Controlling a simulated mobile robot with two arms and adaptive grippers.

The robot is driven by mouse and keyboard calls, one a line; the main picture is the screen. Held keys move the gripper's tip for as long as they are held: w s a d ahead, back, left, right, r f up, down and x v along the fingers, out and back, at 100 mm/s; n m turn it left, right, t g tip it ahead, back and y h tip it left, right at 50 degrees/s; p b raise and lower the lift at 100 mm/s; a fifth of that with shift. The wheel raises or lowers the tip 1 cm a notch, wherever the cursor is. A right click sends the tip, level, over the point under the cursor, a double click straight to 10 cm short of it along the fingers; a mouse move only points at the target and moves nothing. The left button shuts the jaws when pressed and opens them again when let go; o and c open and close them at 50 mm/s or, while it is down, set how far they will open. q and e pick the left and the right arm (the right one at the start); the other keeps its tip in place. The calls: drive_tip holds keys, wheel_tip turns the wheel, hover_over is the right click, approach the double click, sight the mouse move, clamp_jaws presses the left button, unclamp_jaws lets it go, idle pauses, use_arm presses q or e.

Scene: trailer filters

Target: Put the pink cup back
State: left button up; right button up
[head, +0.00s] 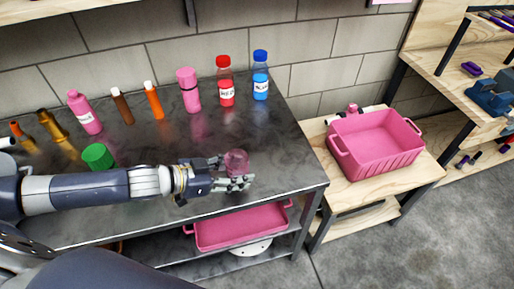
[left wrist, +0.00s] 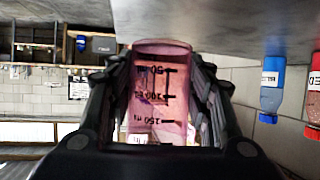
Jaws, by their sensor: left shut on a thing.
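The pink cup (head: 237,162) is a small see-through pink beaker near the right end of the dark counter in the head view. My left gripper (head: 232,180) is shut on it. In the left wrist view the cup (left wrist: 160,90) stands between the two fingers of the left gripper (left wrist: 160,105), with black volume marks on its side. I cannot tell whether its base touches the counter. My right gripper is in neither view.
A red-capped bottle (head: 226,88) and a blue-capped bottle (head: 260,80) stand at the back of the counter (head: 200,140), beside a pink bottle (head: 188,92). A pink bin (head: 378,150) sits on a lower wooden table to the right. A pink tray (head: 240,228) is on the shelf below.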

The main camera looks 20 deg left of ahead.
use_arm(q)
drive_tip(key=p, duration=0.4)
hover_over(257, 157)
drive_tip(key=shift+s+f, duration=0.1)
drive_tip(key=shift+f, duration=2.25)
drive_tip(key=o, duration=1.2)
drive_tip(key=shift+f, duration=0.15)
drive_tip(key=shift+c, duration=0.2)
drive_tip(key=shift+r, duration=0.25)
drive_tip(key=b+v, duration=0.1)
drive_tip(key=v, duration=1.1)
drive_tip(key=shift+f, duration=0.1)
